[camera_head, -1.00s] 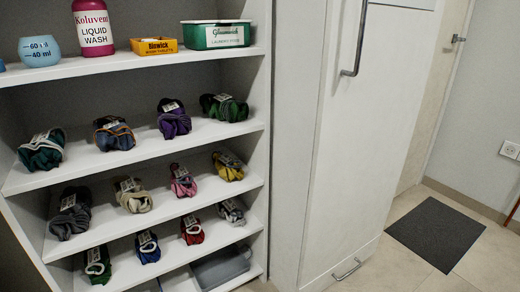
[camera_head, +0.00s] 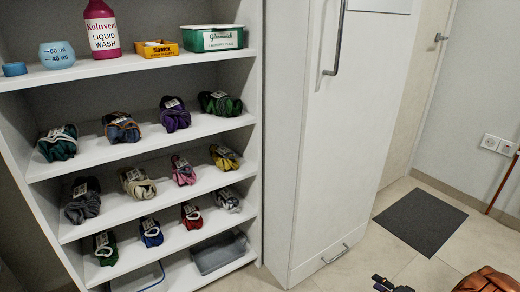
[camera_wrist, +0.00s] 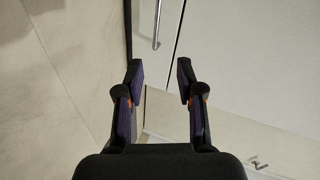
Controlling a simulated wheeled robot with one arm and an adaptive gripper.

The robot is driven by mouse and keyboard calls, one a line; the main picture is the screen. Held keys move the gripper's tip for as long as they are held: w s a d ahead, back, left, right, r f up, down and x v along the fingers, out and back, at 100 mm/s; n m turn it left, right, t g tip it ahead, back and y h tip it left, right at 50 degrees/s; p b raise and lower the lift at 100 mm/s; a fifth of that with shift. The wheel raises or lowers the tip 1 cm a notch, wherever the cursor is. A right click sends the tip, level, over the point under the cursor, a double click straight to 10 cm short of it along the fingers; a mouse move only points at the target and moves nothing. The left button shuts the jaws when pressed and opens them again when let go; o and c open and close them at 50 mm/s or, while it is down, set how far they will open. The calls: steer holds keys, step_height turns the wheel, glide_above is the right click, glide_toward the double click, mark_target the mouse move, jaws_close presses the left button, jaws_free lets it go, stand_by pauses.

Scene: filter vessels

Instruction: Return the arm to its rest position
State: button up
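My gripper (camera_wrist: 160,75) shows in the wrist view with its two dark fingers apart and nothing between them. It faces a pale cabinet front (camera_wrist: 245,60) with a metal handle (camera_wrist: 157,25). In the head view a dark part at the bottom edge, right of the cabinet, may belong to my arm, but I cannot tell. My gripper's fingers do not clearly show in the head view.
A white shelf unit (camera_head: 150,138) at the left holds rolled textile bundles, bottles and boxes. A tall white cabinet (camera_head: 350,130) stands beside it. A dark mat (camera_head: 420,222) lies on the tiled floor. A brown leather-like object (camera_head: 487,280) shows at the bottom right.

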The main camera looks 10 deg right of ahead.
steer(key=w+d+r+n+g+h+p, duration=0.15)
steer(key=w+r+p, duration=0.35)
steer(key=r, duration=0.6)
steer(key=w+d+r+n+g+h+p, duration=0.15)
steer(key=w+r+h+p, duration=0.35)
steer(key=r, duration=0.6)
steer(key=a+r+n+g+h+p, duration=0.1)
steer(key=a+r+p, duration=0.3)
steer(key=r, duration=0.8)
steer(key=a+r+n+g+h+p, duration=0.1)
steer(key=a+r+g+p, duration=0.3)
steer(key=r, duration=0.8)
steer(key=s+a+r+n+g+p, duration=0.2)
steer(key=s+a+r+p, duration=0.65)
steer(key=s+r, duration=0.45)
steer(key=s+a+r+n+g+p, duration=0.2)
steer(key=s+a+r+p, duration=0.7)
steer(key=s+r, duration=0.4)
steer(key=s+a+r+n+g+y+p, duration=0.1)
steer(key=s+a+r, duration=0.3)
steer(key=s, duration=0.5)
steer(key=s+a+r+n+g+y+p, duration=0.1)
steer(key=s+a+r+g+y+p, duration=0.1)
steer(key=s+a+r+p, duration=0.2)
steer(key=s+a, duration=0.3)
steer(key=s, duration=0.1)
steer(key=shift+s+r+n, duration=0.15)
steer(key=shift+s+n, duration=0.15)
steer(key=shift+s, duration=0.1)
steer(key=shift+a, duration=0.1)
